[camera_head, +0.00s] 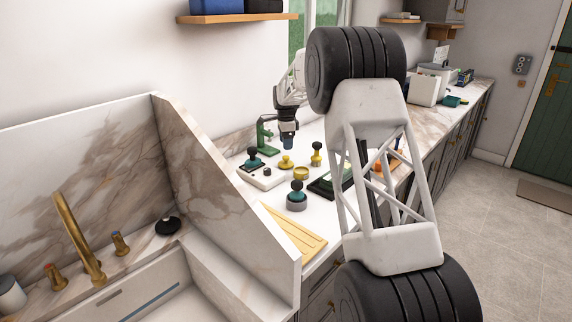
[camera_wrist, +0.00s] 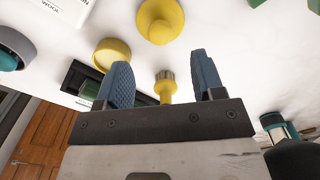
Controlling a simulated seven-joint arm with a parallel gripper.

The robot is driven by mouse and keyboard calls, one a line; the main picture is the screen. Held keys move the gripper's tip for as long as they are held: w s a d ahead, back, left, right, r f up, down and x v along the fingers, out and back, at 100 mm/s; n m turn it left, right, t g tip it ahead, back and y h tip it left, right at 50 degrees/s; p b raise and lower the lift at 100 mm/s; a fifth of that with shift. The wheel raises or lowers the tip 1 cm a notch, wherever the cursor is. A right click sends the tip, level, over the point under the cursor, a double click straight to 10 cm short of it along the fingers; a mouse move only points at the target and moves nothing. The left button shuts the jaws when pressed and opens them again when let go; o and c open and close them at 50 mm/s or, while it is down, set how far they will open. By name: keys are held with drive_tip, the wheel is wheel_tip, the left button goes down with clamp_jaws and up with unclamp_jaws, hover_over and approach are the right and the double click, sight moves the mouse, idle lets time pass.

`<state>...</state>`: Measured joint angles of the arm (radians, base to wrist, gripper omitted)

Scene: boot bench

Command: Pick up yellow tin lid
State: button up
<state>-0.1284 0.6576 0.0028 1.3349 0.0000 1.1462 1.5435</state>
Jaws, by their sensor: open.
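The yellow tin lid (camera_head: 301,173) looks like a shallow round piece with a raised rim, lying on the white bench top. In the wrist view it shows (camera_wrist: 110,52) left of the fingers, partly overlapped by the left finger. My gripper (camera_head: 288,146) is above the bench behind it, apart from it. Its two blue fingers (camera_wrist: 163,62) are open with nothing held between them. A yellow knobbed piece (camera_head: 286,162) stands close by; it also shows in the wrist view (camera_wrist: 158,20). A taller yellow-handled piece (camera_head: 316,153) stands right of that.
A black tray with green (camera_head: 322,187) lies right of the lid. A grey-and-teal knobbed piece (camera_head: 297,197) stands in front. A white box (camera_head: 261,177) and a green stand (camera_head: 266,137) are left. A marble panel (camera_head: 225,170) rises at the near left.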

sight(286, 156)
drive_tip(key=shift+f, duration=1.1)
drive_tip(key=shift+f, duration=0.1)
drive_tip(key=shift+f, duration=2.55)
drive_tip(key=c, duration=1)
